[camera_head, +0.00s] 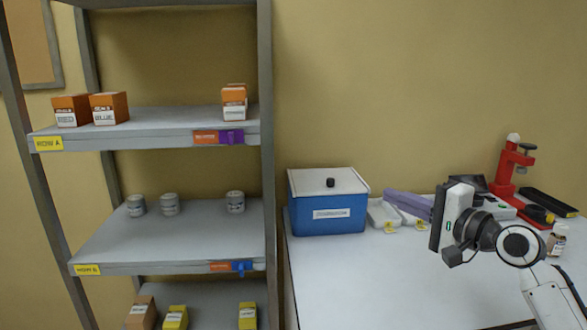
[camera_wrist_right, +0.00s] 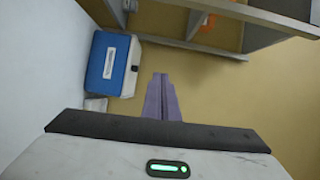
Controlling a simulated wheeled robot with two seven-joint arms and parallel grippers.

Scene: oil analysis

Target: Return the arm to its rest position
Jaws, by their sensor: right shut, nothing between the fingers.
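My right arm (camera_head: 520,245) comes in from the lower right in the head view, raised over the white table. My right gripper (camera_head: 388,194) points left, with its long purple fingers together and nothing between them. The same closed fingers show in the right wrist view (camera_wrist_right: 162,76). In the head view the fingers end just right of the blue box with a white lid (camera_head: 330,218); I see no contact. The box also shows in the wrist view (camera_wrist_right: 112,64). My left gripper is not in view.
A grey shelf rack (camera_head: 266,150) stands at left with orange boxes (camera_head: 109,108), white jars (camera_head: 169,204) and yellow boxes (camera_head: 176,318). A red microscope (camera_head: 510,168) and a small bottle (camera_head: 557,242) are at the table's right. The table's front (camera_head: 370,285) is clear.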

